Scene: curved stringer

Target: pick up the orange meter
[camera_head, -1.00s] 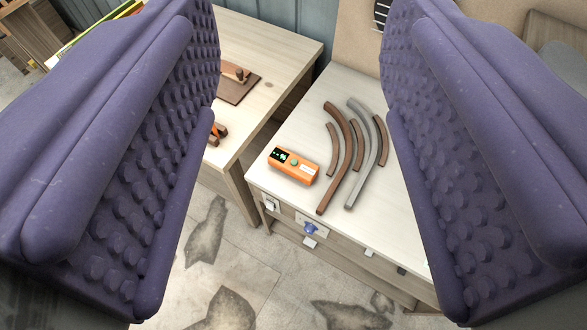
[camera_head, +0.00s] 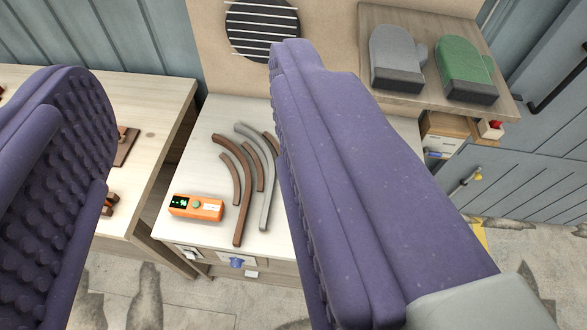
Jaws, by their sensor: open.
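The orange meter (camera_head: 196,208) lies flat near the front left corner of the white bench top (camera_head: 190,165). It has a dark display with green marks and a green button. My gripper (camera_head: 185,170) is open, with two purple studded fingers. The left finger is at the left edge of the view and the right finger crosses the middle. The meter shows in the gap between them, farther off and touched by neither. The right finger hides the right part of the bench top.
Curved brown strips (camera_head: 236,190) and a grey curved strip (camera_head: 266,180) lie just right of the meter. A wooden table (camera_head: 160,110) stands to the left across a narrow gap. Grey (camera_head: 397,60) and green (camera_head: 466,70) mitts rest on a shelf at the upper right.

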